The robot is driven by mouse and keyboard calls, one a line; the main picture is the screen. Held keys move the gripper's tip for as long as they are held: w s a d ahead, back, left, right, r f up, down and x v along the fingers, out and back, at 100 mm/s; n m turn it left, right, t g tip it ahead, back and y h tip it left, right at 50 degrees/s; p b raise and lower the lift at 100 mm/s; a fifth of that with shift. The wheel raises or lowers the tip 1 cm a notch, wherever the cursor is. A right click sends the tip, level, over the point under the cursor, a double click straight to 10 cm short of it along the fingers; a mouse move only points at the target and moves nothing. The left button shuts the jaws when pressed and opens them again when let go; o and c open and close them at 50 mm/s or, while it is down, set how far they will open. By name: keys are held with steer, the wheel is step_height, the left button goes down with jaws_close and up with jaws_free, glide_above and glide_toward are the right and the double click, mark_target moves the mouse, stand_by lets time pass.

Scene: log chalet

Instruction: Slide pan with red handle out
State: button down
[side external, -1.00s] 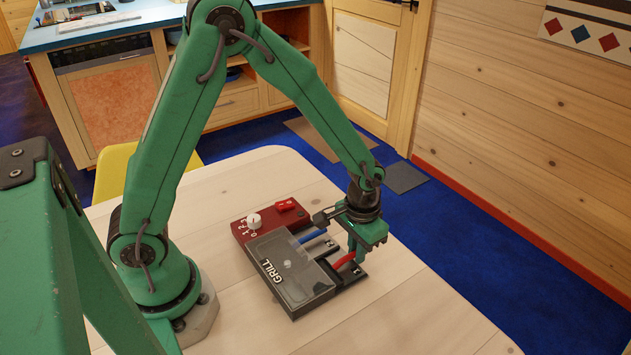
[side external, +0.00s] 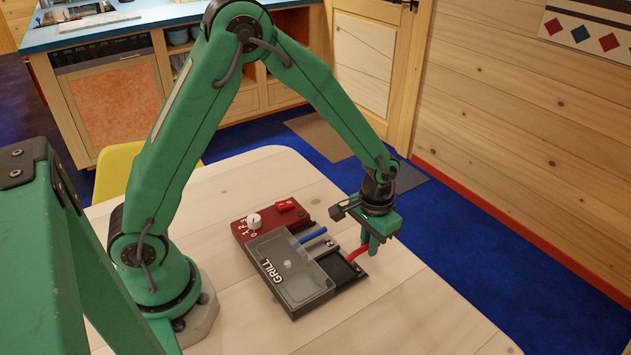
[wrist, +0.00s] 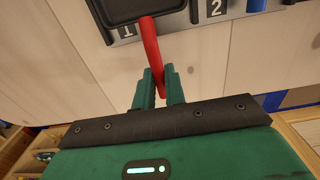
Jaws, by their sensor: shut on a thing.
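The grill (side external: 285,265) has a grey translucent lid and stands on the table. The black pan with the red handle (side external: 343,268) juts partly from the grill's open side; in the wrist view the pan (wrist: 125,10) lies over the slot marked 1. Its red handle (side external: 357,254) points outward. My gripper (side external: 369,246) is shut on the red handle near its outer end. In the wrist view the handle (wrist: 151,45) runs down between the two green fingers (wrist: 160,85). The pan's inner part is hidden by the lid.
A pan with a blue handle (side external: 313,235) sits in the slot marked 2 (wrist: 217,8), beside the red one. The red control panel (side external: 268,220) has a white knob and a switch. The table (side external: 400,290) is clear beyond and in front of the grill.

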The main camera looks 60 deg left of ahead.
steer(key=shift+w, duration=0.75)
steer(key=c, duration=1.5)
jaws_free()
steer(key=shift+r, duration=0.1)
steer(key=shift+r, duration=2.9)
